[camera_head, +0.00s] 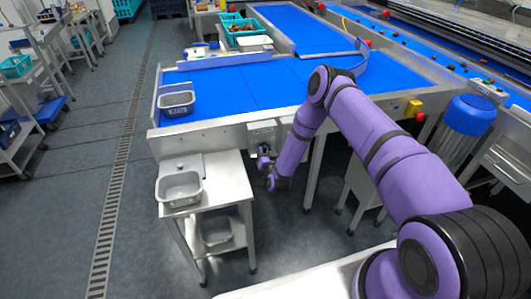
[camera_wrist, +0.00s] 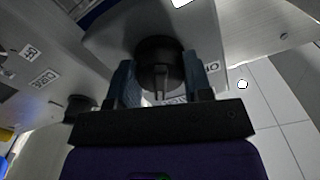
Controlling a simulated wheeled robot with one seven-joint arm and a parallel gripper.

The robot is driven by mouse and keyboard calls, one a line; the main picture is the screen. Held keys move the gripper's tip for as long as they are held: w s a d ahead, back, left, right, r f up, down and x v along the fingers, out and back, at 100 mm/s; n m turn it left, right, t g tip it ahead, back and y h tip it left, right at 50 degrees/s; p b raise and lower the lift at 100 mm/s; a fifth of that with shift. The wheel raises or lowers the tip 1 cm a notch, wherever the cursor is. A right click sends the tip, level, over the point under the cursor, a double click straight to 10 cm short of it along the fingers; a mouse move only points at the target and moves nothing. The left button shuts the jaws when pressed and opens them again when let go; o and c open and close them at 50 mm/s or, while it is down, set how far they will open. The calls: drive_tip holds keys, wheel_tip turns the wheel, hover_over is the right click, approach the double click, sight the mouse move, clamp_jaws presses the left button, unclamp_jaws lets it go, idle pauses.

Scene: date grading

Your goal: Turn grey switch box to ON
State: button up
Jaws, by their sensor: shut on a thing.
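The grey switch box (camera_head: 262,132) is mounted on the side of the blue conveyor, above the small steel table. In the wrist view its grey face (camera_wrist: 110,30) fills the upper middle. A round black knob (camera_wrist: 158,52) stands out from it. My gripper (camera_head: 266,162) is at the box; in the wrist view my gripper (camera_wrist: 160,82) has one finger on each side of the knob and is shut on it. A ridge on the knob points down the picture.
A steel table (camera_head: 225,185) with a grey tray (camera_head: 180,188) stands just left of my gripper. The blue conveyor (camera_head: 235,88) lies above and behind. A second black knob (camera_wrist: 78,106) and small labels (camera_wrist: 43,78) show left in the wrist view.

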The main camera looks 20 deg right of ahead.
drive_tip(key=shift+s+f+m, duration=0.1)
drive_tip(key=shift+m, duration=1.5)
drive_tip(key=o, duration=0.9)
drive_tip(key=s, duration=1)
drive_tip(key=shift+s, duration=0.4)
